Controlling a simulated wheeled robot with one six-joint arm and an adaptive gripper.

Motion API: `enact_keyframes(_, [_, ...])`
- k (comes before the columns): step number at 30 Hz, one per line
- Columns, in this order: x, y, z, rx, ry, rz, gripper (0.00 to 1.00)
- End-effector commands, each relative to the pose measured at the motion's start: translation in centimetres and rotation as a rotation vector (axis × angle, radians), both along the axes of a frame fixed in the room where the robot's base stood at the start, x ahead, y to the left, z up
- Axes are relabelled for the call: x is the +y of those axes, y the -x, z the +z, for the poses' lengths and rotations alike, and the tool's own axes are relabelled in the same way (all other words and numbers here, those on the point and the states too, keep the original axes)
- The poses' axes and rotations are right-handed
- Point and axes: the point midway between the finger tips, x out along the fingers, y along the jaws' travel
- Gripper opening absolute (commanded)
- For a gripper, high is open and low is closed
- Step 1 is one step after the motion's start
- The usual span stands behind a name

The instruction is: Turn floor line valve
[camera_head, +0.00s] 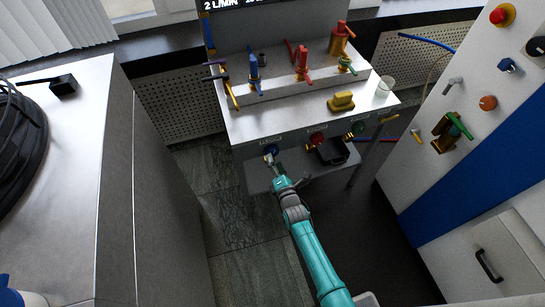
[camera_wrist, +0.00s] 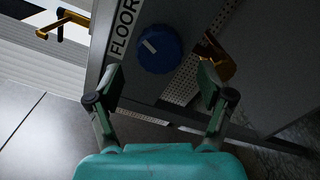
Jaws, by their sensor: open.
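The floor line valve is a round blue knob (camera_wrist: 160,48) with a white mark, beside a label reading "FLOOR" in the wrist view. It also shows in the head view as a small blue knob (camera_head: 271,149) on the bench's front panel, partly covered by my gripper. My gripper (camera_wrist: 161,82) is open, with one finger on each side just short of the knob. No contact with the knob is visible. In the head view, my gripper (camera_head: 271,161) is right at the front panel below the bench top. A brass fitting (camera_wrist: 217,57) sits right of the knob.
A red knob (camera_head: 317,138) and a green knob (camera_head: 357,128) are on the same panel to the right. A black tray (camera_head: 332,152) lies on the lower shelf. Colored taps stand on the bench above. A grey cabinet (camera_head: 75,180) is at left, with open floor between.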

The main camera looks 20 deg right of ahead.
Motion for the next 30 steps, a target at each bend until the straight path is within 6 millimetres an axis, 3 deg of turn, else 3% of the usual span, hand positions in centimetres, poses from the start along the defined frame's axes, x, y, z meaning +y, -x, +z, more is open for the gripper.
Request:
enact_keyframes(9, [0.0, 5.8, -0.1, 0.001, 0.000, 0.000, 0.80])
enact_keyframes(15, [0.1, 8.0, -0.1, 0.001, 0.001, 0.000, 0.80])
enact_keyframes(30, [0.1, 8.7, 0.0, 0.000, 0.000, 0.001, 0.80])
